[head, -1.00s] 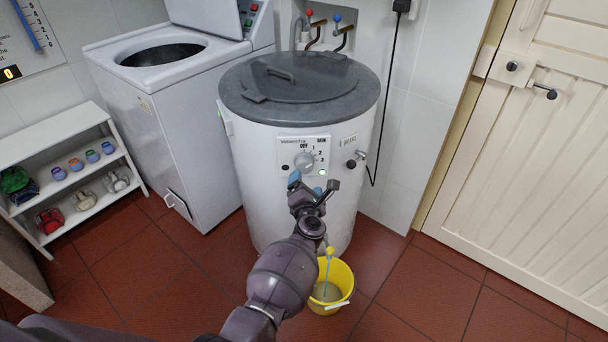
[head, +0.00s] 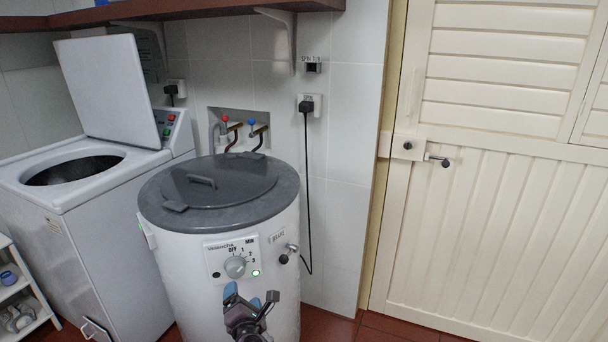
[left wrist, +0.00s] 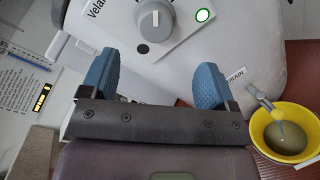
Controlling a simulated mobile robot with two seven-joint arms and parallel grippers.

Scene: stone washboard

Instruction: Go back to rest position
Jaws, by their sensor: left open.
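My left gripper (head: 250,299) is in front of the white spin tub (head: 215,305), low in the head view. Its two blue finger pads (left wrist: 155,88) stand wide apart in the left wrist view, with nothing between them. The tub's dial (head: 235,266) is just beyond the fingers, and they do not touch it in the left wrist view. A green light (head: 256,273) glows at the right of the dial. My right gripper is not in view.
A yellow bucket (left wrist: 256,135) with murky liquid stands on the floor near the tub's drain tap. A white washing machine (head: 105,240) with its lid raised stands left of the tub. A cream door (head: 470,230) is at the right. A wooden shelf (head: 200,10) runs overhead.

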